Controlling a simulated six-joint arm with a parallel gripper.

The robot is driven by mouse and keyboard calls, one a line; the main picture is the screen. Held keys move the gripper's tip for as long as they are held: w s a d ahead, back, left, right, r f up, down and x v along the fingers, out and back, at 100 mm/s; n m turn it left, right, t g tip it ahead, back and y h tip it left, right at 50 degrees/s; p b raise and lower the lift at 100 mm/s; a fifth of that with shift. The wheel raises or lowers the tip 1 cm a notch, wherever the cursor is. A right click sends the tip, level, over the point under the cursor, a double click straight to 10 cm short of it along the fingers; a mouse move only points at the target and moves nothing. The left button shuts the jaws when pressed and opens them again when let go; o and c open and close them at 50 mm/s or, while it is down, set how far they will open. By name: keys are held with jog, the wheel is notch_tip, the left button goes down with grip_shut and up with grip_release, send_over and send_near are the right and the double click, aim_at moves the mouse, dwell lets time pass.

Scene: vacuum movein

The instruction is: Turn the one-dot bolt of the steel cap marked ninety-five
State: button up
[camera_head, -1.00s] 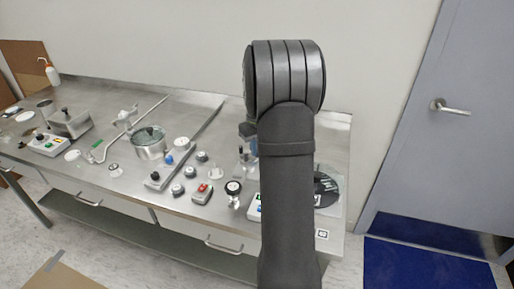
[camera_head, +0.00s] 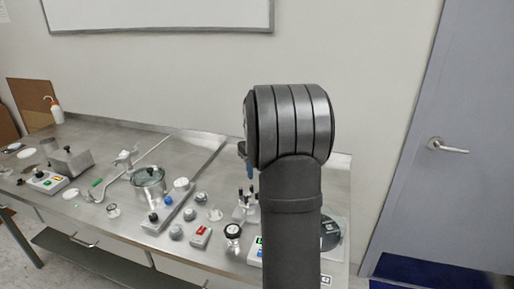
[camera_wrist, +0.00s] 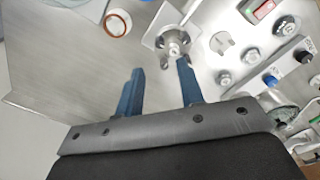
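A steel fixture with a square plate and a round centre (camera_wrist: 172,42) lies just beyond my fingertips in the wrist view. It seems to be the steel cap. In the head view, a small metal piece with dark upright posts (camera_head: 246,211) stands left of my arm, probably the same fixture. Its marking and any bolt dots are too small to read. My gripper (camera_wrist: 160,66) is open, with two blue fingers apart and nothing between them. In the head view, my arm hides most of the gripper; only a blue finger part shows.
A ringed round dish (camera_wrist: 117,23) lies left of the fixture. A red-switch box (camera_head: 200,237), several grey knobs, a glass-lidded pot (camera_head: 149,183) and a black disc (camera_head: 330,232) crowd the steel table. Bare tabletop (camera_wrist: 60,75) lies left in the wrist view.

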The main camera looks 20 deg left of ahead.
notch_tip(320, 180, up, 9)
dwell(0.5)
jog(key=n+g+y, duration=0.1)
jog(key=n+y, duration=0.3)
jog(key=n, duration=0.7)
send_near(241, 189)
jog(key=x, duration=0.9)
jog(key=shift+c, duration=0.4)
grip_shut()
